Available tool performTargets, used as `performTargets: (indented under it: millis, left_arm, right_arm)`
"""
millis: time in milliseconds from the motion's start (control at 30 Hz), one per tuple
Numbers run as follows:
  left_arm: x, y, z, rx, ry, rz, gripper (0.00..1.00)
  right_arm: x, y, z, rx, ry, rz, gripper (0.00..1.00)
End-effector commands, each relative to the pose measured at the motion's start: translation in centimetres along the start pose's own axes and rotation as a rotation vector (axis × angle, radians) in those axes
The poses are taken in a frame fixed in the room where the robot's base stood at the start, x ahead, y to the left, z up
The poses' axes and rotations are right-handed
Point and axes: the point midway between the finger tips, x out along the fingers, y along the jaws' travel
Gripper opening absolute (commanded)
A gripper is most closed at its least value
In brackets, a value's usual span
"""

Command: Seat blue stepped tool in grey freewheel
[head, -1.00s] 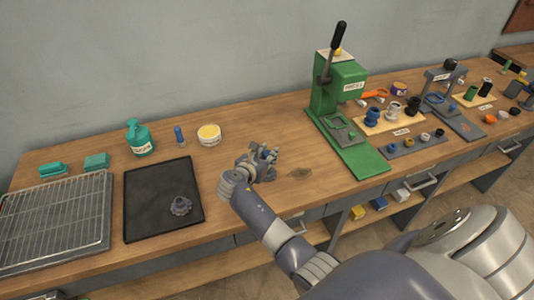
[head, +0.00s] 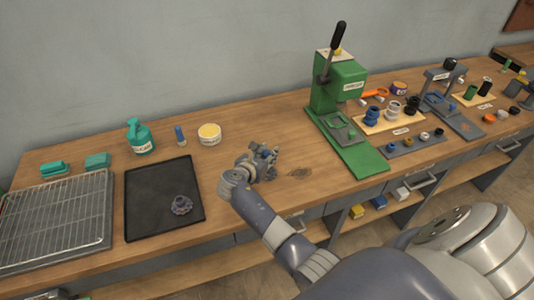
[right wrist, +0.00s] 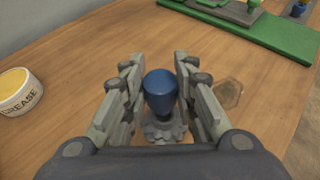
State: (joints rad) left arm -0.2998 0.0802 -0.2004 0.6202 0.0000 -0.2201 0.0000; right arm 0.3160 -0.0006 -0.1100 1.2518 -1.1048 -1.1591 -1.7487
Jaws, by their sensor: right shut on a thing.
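The blue stepped tool (right wrist: 160,92) stands between the fingers of my right gripper (right wrist: 158,82) in the right wrist view, its rounded top towards the camera. My right gripper is shut on it. A grey toothed freewheel (right wrist: 165,131) shows around and below the tool's lower end; the fit between them is hidden. In the head view my right gripper (head: 268,160) is low over the bench, right of the black tray. My left gripper is not in view.
A black tray (head: 143,205) holds a dark toothed part (head: 181,205). A wire rack (head: 50,230) lies left of it. A grease tub (head: 209,134), green bottle (head: 140,138) and small blue-topped item (head: 180,136) stand behind. A green press (head: 340,105) stands right of the gripper.

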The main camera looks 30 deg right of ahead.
Motion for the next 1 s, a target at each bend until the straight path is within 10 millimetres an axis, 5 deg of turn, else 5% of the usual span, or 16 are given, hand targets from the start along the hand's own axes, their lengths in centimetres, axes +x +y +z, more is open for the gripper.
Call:
performTargets:
  millis: [1000]
  left_arm:
    - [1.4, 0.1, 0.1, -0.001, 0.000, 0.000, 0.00]
  right_arm:
    - [0.8, 0.0, -1.9, 0.000, -0.001, 0.000, 0.00]
